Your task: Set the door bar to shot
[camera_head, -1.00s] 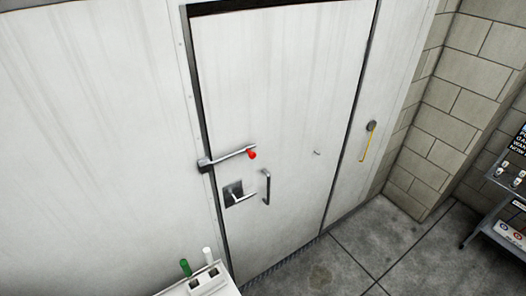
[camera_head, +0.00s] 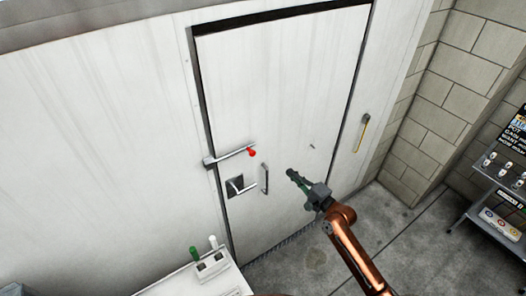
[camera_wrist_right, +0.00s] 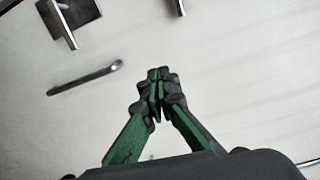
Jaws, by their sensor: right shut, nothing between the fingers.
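The door bar (camera_head: 232,156) is a grey metal bar on the white door (camera_head: 285,80), running from a dark pivot block at the door's left edge to a red knob (camera_head: 252,153), tilted slightly up to the right. My right gripper (camera_head: 291,173) is in front of the door, right of the red knob and a little lower, apart from the bar. In the right wrist view its green and black fingers (camera_wrist_right: 157,76) are closed together and empty. My left gripper is out of view.
A latch lever on a plate (camera_head: 236,186) and a pull handle (camera_head: 265,179) sit below the bar; the handle also shows in the wrist view (camera_wrist_right: 85,78). A white box with green and white levers (camera_head: 205,270) stands lower left. A rack (camera_head: 500,200) is at right.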

